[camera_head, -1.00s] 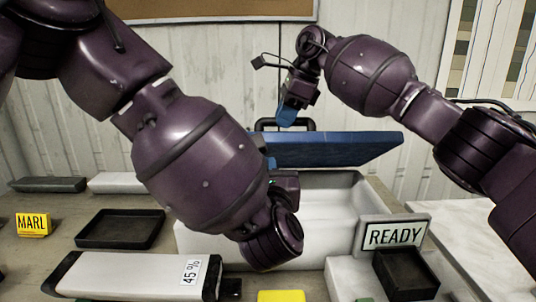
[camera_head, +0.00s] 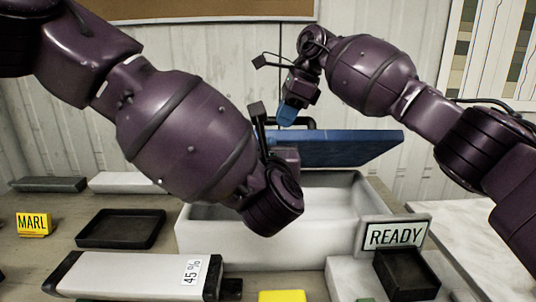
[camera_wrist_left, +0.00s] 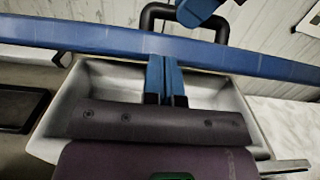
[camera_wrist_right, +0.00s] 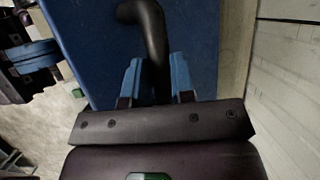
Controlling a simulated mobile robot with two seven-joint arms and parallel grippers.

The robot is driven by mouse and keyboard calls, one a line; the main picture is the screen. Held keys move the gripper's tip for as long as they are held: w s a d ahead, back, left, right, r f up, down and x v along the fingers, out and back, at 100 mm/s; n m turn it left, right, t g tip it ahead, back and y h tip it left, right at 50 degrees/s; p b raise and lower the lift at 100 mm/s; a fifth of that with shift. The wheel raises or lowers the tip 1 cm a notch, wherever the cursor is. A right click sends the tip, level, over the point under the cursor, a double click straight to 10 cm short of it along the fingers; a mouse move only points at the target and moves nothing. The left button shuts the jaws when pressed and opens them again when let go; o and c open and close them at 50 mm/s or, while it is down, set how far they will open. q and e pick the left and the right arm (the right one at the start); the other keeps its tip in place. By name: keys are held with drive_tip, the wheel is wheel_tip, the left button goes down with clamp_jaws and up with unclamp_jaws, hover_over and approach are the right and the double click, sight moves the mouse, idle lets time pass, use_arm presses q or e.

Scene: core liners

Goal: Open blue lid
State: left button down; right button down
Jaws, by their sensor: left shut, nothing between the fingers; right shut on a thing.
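The blue lid (camera_head: 345,148) is raised and tilted above a white bin (camera_head: 215,242), whose inside shows below it. The lid's black handle (camera_head: 306,124) is on its far side. My right gripper (camera_head: 287,115) is at that handle; in the right wrist view its blue fingers (camera_wrist_right: 157,80) are closed around the handle bar. My left gripper's blue fingers (camera_wrist_left: 163,75) are shut and empty, over the bin opening and close to the lid's edge; I cannot tell if they touch it. In the head view my left wrist hides these fingers.
A READY sign (camera_head: 395,235) stands at the bin's front right, with a small black tray (camera_head: 405,275) below it. A black tray (camera_head: 122,229) and a yellow MARL sign (camera_head: 33,224) are left. A white core box labelled 45% (camera_head: 130,277) lies in front.

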use_arm(q)
drive_tip(key=shift+w+a+r, duration=0.15)
drive_tip(key=shift+w+a, duration=0.05)
drive_tip(key=shift+w, duration=0.2)
use_arm(e)
drive_tip(key=shift+s+f, duration=0.1)
drive_tip(key=shift+f, duration=0.6)
drive_tip(key=c, duration=1.4)
unclamp_jaws()
drive_tip(key=o, duration=0.4)
use_arm(q)
drive_tip(key=shift+d, duration=0.1)
use_arm(e)
drive_tip(key=shift+o, duration=0.2)
drive_tip(key=shift+r, duration=0.2)
use_arm(q)
drive_tip(key=shift+f, duration=0.2)
use_arm(e)
drive_tip(key=shift+r, duration=0.1)
drive_tip(key=shift+r, duration=0.1)
